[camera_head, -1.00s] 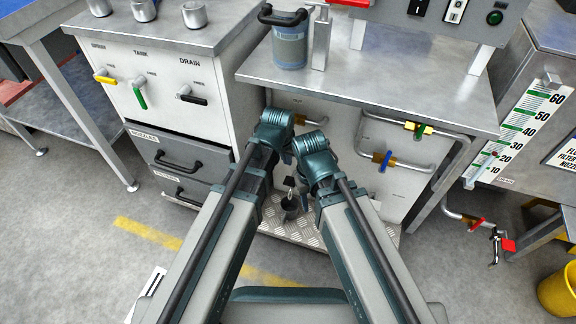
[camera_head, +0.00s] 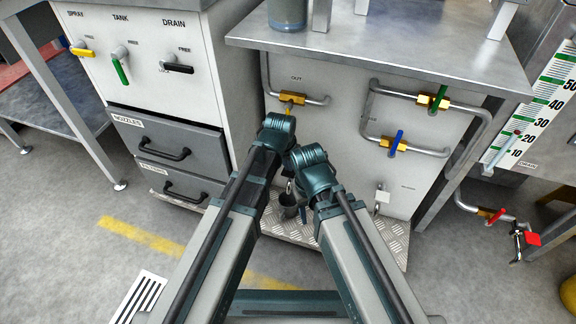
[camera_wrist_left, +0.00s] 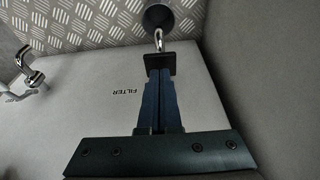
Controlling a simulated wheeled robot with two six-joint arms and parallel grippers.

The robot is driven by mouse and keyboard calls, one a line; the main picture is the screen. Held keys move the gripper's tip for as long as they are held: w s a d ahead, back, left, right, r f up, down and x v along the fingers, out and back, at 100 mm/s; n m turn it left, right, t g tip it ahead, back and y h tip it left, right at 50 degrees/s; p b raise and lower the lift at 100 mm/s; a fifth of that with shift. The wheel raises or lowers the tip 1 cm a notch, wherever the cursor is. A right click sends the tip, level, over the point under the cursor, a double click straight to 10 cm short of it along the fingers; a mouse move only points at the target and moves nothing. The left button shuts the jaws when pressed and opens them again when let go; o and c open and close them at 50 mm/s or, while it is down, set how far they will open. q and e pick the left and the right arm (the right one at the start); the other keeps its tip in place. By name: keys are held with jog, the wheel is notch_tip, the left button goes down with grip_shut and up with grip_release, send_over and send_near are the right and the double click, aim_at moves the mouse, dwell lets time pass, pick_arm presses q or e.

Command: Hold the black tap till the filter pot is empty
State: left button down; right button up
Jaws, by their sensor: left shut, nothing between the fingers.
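In the left wrist view, a small black block (camera_wrist_left: 158,62), apparently the black tap, sits on the panel marked FILTER with a curved metal spout (camera_wrist_left: 158,40). My left gripper (camera_wrist_left: 157,76) is shut, its fingertips at the block's near edge with nothing between them. Whether they touch it I cannot tell. A dark cup (camera_wrist_left: 157,14) stands beyond the spout on the tread plate; it also shows between my arms in the head view (camera_head: 289,206). A blue-grey canister (camera_head: 287,14) on the bench is cut by the top edge; whether it is the filter pot is unclear.
Pipes with a green-handled valve (camera_head: 439,99) and a blue-handled valve (camera_head: 397,144) stand out from the panel at right. A cabinet at left has yellow, green and black levers (camera_head: 178,68) and drawers (camera_head: 165,140). A level scale (camera_head: 535,110) stands far right.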

pick_arm(q)
jog(key=shift+f, duration=0.45)
pick_arm(e)
jog(key=shift+f, duration=0.45)
pick_arm(q)
jog(key=f+b, duration=0.1)
jog(key=s+f+b, duration=0.2)
jog(key=shift+a+f+b, duration=0.15)
jog(key=shift+a+b, duration=0.15)
jog(key=shift+a, duration=0.05)
pick_arm(e)
notch_tip(320, 180, down, 3)
jog(key=shift+f, duration=0.2)
dwell(6.1)
